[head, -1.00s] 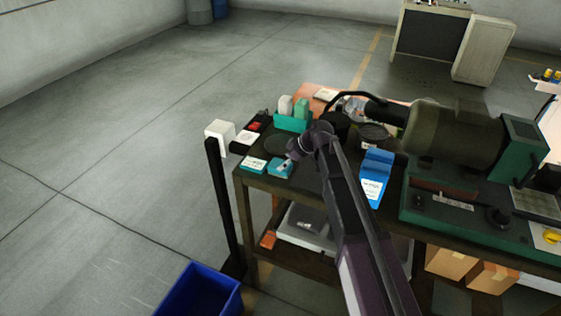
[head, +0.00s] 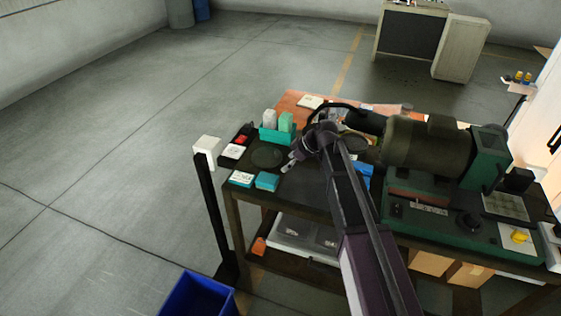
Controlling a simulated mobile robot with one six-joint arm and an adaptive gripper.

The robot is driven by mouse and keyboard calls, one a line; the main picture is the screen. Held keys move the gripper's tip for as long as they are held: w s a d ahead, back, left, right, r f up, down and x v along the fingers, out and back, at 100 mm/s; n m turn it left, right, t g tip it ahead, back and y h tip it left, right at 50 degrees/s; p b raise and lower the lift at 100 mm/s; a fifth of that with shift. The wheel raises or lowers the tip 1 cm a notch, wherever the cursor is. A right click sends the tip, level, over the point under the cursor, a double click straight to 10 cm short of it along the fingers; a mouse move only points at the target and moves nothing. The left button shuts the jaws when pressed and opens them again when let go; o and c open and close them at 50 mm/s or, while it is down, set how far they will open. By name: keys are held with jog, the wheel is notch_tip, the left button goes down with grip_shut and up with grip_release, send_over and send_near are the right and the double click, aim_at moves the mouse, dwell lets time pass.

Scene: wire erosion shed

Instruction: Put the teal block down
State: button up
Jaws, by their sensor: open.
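The teal block (head: 267,181) lies on the dark bench top (head: 310,188) near its front left corner. It sits just right of a white-topped teal box (head: 241,178). My gripper (head: 287,166) is open and empty, above the bench, up and to the right of the teal block and apart from it. My arm comes in from the lower right and hides part of the bench behind it.
A dark round disc (head: 267,156) lies behind the block. A teal holder (head: 274,135) with white and green pieces stands further back. A large green machine (head: 440,210) fills the right side. A blue bin (head: 195,295) is on the floor in front.

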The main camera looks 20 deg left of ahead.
jog(key=shift+d+r, duration=0.3)
jog(key=shift+r, duration=0.15)
dwell(0.6)
